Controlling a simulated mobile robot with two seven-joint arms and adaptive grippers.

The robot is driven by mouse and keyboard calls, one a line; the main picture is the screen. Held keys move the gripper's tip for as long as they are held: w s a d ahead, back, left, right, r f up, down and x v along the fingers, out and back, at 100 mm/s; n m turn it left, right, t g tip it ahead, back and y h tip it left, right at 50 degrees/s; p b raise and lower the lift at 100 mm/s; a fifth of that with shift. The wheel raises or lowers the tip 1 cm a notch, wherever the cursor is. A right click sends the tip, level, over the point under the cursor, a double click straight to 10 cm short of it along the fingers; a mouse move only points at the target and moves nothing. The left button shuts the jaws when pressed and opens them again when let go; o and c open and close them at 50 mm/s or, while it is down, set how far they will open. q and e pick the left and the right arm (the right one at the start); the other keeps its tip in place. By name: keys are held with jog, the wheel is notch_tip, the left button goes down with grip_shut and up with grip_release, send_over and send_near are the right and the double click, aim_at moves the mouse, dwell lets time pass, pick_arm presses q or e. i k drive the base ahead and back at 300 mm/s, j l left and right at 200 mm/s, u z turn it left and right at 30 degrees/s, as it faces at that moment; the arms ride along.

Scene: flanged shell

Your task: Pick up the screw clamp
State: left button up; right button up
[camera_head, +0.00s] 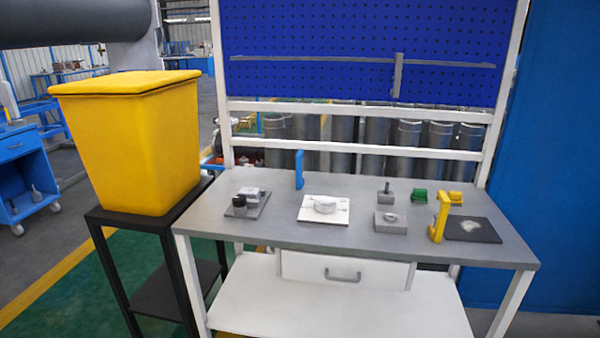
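I cannot say for certain which object is the screw clamp. A yellow upright bracket-like piece (440,216), clamp-like in outline, stands at the right of the grey workbench top (270,222), at the left edge of a dark square plate (472,229). A blue upright piece (299,170) stands near the bench's back edge, left of the middle. A white plate (311,214) with a round, flanged-looking part (326,204) lies in front of it. Neither of my grippers shows in the head view.
A grey block with a hole (390,223), a small grey part with a pin (387,194), a green part (419,197) and grey parts on a plate (249,202) stand on the bench. A tall yellow bin (130,150) on a black stand is at the left.

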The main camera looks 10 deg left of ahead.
aim_at(300, 181)
jog(key=i, duration=1.45)
